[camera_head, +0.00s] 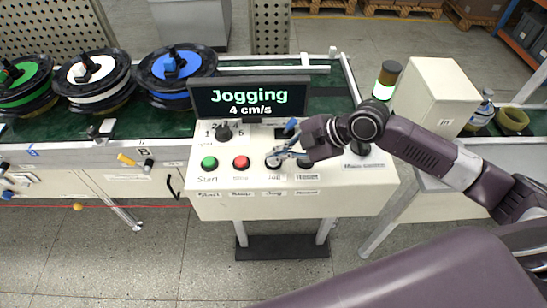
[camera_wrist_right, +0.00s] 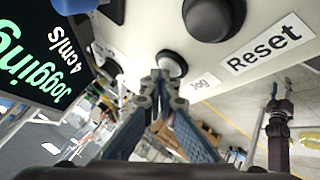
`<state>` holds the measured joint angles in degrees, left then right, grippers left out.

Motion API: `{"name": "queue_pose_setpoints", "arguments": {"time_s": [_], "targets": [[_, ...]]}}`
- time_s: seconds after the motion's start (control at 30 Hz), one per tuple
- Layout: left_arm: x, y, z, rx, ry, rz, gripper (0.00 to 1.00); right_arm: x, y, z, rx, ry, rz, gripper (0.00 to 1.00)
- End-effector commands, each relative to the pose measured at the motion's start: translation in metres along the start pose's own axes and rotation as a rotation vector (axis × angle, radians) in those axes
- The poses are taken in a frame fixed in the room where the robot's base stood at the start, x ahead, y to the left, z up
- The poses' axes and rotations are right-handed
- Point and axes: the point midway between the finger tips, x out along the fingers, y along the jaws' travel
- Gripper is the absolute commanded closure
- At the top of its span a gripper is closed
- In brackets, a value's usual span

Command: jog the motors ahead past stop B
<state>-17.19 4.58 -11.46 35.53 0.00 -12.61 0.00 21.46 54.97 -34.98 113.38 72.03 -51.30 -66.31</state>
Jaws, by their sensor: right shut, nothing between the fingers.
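Three hub motors stand in a row on the green conveyor: a green one (camera_head: 27,75), a white one (camera_head: 93,72) and a blue one (camera_head: 176,66) nearest the console. The B label (camera_head: 142,152) is on the conveyor's front rail, below and slightly left of the blue motor. The screen (camera_head: 250,98) reads "Jogging 4 cm/s". My right gripper (camera_head: 277,157) is shut and empty over the console's Jog button. In the right wrist view its fingertips (camera_wrist_right: 157,82) are at the white Jog button (camera_wrist_right: 171,66), seemingly touching it. My left gripper is not in view.
The green Start button (camera_head: 209,162) and red stop button (camera_head: 241,162) are left of Jog. A black Reset button (camera_wrist_right: 213,18) is close beside it. A signal lamp (camera_head: 384,82) glows green behind the console. A white box (camera_head: 429,95) stands to the right.

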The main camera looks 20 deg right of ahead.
Motion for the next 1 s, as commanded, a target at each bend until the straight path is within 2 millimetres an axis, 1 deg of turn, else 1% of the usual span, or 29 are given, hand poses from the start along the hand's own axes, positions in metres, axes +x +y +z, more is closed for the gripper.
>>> {"name": "queue_pose_setpoints", "arguments": {"time_s": [0.47, 0.8, 1.0], "targets": [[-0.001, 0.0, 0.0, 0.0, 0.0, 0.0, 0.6, 0.0, -0.001, 0.0, 0.001, -0.001, -0.003, 1.0], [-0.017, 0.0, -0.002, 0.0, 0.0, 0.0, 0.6, -0.013, 0.009, -0.009, 0.0, -0.001, -0.002, 1.0], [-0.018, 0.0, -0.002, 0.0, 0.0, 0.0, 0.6, -0.014, 0.01, -0.01, 0.0, -0.001, -0.001, 1.0]]}}
